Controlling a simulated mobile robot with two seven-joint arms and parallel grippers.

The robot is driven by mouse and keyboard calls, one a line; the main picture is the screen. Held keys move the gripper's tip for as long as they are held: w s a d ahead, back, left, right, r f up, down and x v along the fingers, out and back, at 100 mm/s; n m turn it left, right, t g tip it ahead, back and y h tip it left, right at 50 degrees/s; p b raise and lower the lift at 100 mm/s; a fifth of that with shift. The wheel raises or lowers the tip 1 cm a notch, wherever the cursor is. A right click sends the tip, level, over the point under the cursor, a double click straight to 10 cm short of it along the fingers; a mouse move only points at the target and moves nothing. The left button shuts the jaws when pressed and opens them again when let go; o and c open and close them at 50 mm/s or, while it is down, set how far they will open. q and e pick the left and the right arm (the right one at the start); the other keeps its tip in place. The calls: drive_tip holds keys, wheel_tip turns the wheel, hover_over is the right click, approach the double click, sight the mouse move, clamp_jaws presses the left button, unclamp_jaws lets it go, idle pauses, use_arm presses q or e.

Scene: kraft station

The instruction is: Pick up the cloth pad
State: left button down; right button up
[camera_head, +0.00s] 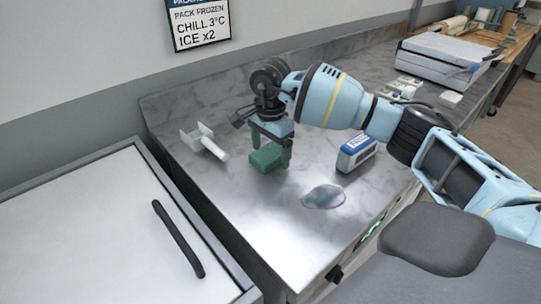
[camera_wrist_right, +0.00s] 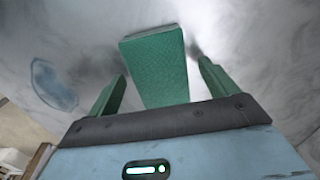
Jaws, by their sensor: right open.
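The cloth pad (camera_head: 267,159) is a green block lying on the grey marbled counter (camera_head: 240,200). In the right wrist view the pad (camera_wrist_right: 158,62) shows ahead, between my fingers in the picture. My right gripper (camera_head: 271,148) points down over the pad with its green fingers apart. In the wrist view both fingers of the right gripper (camera_wrist_right: 161,85) stand at either side of the pad, with visible gaps. Whether the fingers reach down beside it is hard to tell. My left gripper is not in view.
A clear bluish puddle (camera_head: 323,196) lies in front. A blue and white box (camera_head: 356,153) stands right of the pad; a white tool (camera_head: 205,143) lies left. A white lid with a black handle (camera_head: 178,239) is at left. White packages (camera_head: 448,58) sit far right.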

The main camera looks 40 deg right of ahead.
sight(271, 154)
drive_tip(key=c, duration=1.1)
drive_tip(key=shift+o, duration=0.2)
drive_tip(key=shift+r, duration=0.1)
drive_tip(key=shift+r, duration=0.4)
drive_tip(key=shift+s+a+r, duration=0.1)
drive_tip(key=shift+s+r, duration=0.1)
drive_tip(key=shift+r, duration=0.45)
drive_tip(key=shift+s+a+r, duration=0.1)
drive_tip(key=shift+s+r, duration=0.05)
drive_tip(key=shift+r, duration=0.45)
drive_tip(key=s+a, duration=0.2)
drive_tip(key=s, duration=0.2)
drive_tip(key=s+a+r, duration=0.1)
drive_tip(key=s+a, duration=0.1)
drive_tip(key=s, duration=0.3)
drive_tip(key=s+a+b, duration=0.1)
drive_tip(key=s+a, duration=0.1)
drive_tip(key=s, duration=0.2)
drive_tip(key=shift+s+a+r, duration=0.25)
drive_tip(key=shift+s+a, duration=0.05)
drive_tip(key=shift+a, duration=0.1)
